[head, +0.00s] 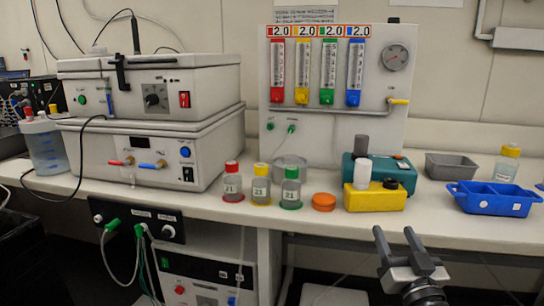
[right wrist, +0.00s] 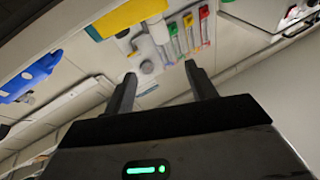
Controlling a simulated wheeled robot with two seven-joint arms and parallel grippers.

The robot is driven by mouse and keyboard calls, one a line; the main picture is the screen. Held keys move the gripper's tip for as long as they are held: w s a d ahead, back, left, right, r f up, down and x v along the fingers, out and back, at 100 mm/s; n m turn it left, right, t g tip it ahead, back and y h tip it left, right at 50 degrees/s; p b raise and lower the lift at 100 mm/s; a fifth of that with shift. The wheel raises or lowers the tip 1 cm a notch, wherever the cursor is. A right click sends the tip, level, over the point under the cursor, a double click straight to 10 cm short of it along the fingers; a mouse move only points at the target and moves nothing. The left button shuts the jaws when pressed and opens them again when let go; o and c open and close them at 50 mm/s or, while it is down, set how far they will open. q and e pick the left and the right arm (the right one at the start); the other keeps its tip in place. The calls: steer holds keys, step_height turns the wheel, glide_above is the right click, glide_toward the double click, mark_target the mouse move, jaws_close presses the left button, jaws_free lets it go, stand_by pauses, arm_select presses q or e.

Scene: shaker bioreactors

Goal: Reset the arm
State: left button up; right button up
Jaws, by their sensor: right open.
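My right gripper (head: 396,247) is at the lower right in the head view, in front of the bench's front edge and below the blue tray. Its two dark fingers are spread apart with nothing between them. In the right wrist view the same gripper (right wrist: 160,82) shows its fingers apart and empty, with the gas panel and bench beyond them, the picture tilted. My left gripper is not in the head view.
The bench (head: 330,222) holds stacked shakers (head: 150,120), three capped bottles (head: 262,184), an orange lid (head: 323,201), a yellow-and-teal device (head: 375,199), a grey tray (head: 452,166) and a blue tray (head: 494,198). The gas panel (head: 335,115) stands behind. Free bench lies along the front edge.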

steer(key=s+a+f+n+g+y, duration=0.2)
steer(key=s+a+f+g, duration=0.3)
steer(key=s+f, duration=0.6)
steer(key=s+a+f+n+g+y, duration=0.2)
steer(key=s+a+f+g, duration=0.3)
steer(key=s+a+f, duration=0.5)
steer(key=shift+s+a+f+g, duration=0.3)
steer(key=shift+s+f, duration=0.4)
steer(key=shift+s, duration=0.4)
